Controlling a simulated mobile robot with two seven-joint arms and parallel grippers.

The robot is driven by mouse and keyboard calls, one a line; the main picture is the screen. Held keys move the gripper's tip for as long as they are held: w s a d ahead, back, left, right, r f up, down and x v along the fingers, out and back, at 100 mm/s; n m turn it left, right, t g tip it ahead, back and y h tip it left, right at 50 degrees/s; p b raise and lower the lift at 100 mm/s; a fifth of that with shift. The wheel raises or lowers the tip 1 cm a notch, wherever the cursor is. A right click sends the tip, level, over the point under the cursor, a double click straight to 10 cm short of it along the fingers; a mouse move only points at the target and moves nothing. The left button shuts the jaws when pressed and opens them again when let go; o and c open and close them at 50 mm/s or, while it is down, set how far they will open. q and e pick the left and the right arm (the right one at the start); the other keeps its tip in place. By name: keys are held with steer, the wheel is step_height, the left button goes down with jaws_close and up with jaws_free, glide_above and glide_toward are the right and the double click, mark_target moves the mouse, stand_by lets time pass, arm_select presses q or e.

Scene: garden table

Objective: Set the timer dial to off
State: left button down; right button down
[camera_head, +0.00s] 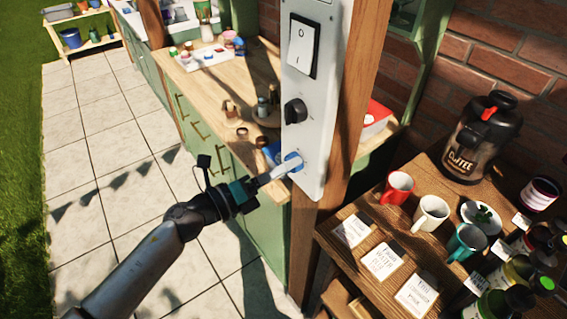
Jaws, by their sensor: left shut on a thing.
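A pale grey control panel (307,130) is fixed upright on a wooden post. It carries a white rocker switch (300,47) at the top and a black knob (294,111) in the middle. Below them is a small round blue dial (292,158), mostly hidden by my left gripper. My left gripper (291,164) reaches in from the lower left and is shut on this blue dial. The dial's markings and setting are too small to read, and which knob is the timer dial is not labelled legibly. My right gripper is out of view.
Right of the post is a wooden shelf (345,215) with a red mug (397,188), a cream mug (430,214), a teal mug (466,242), a coffee dispenser (483,137), cards and jars. Behind the panel is a green counter (215,85) with small items. Paving on the left is open.

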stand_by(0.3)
arm_select(q)
steer(key=shift+c, duration=1.6)
jaws_free()
steer(key=b+v, duration=0.2)
steer(key=v, duration=1.3)
steer(key=shift+a, duration=0.1)
